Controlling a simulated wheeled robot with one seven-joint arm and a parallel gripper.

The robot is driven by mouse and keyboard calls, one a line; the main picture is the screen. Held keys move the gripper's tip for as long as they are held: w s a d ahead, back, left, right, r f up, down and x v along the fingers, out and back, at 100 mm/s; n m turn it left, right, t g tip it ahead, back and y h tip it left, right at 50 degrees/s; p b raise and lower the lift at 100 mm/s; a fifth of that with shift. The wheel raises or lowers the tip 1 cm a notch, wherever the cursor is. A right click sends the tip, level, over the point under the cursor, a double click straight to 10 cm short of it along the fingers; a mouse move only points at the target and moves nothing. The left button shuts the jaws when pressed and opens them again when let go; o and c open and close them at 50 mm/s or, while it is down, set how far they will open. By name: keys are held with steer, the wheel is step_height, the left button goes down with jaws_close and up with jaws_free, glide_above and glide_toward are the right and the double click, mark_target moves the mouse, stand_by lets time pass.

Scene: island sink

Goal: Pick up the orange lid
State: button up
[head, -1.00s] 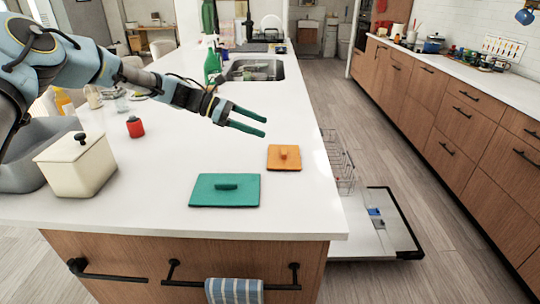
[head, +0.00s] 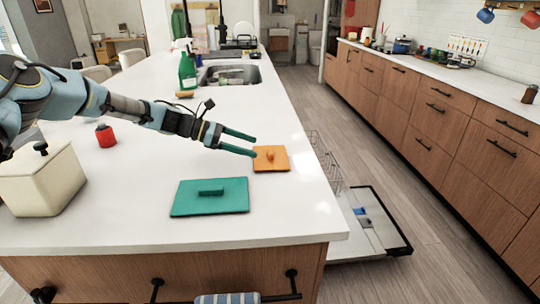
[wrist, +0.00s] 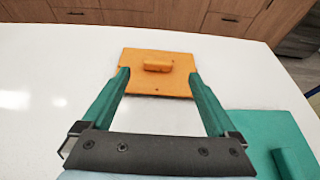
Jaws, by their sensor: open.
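The orange lid (head: 271,161) is a flat square with a small raised handle, lying on the white island top near its right edge. In the wrist view the orange lid (wrist: 150,73) lies just beyond my fingertips, its handle roughly centred between them. My gripper (head: 254,144) is open and empty, with teal fingers spread, just left of and seemingly above the lid. In the wrist view my gripper (wrist: 158,72) has its two fingers apart, overlapping the lid's near corners in the picture. I cannot tell how high they are above it.
A teal lid (head: 210,203) with a handle lies nearer, left of the orange one. A cream canister (head: 42,182) and a red item (head: 105,136) stand at left. A green spray bottle (head: 187,72) stands by the sink (head: 229,76). An open dishwasher door (head: 376,222) is beside the island.

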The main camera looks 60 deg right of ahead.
mark_target(270, 151)
steer(key=p+x, duration=0.3)
steer(key=x, duration=0.2)
steer(key=shift+d+r, duration=0.1)
steer(key=shift+s+d+f, duration=0.2)
steer(key=shift+f, duration=0.05)
steer(key=c, duration=1.4)
steer(key=shift+r, duration=0.15)
steer(key=shift+c, duration=0.2)
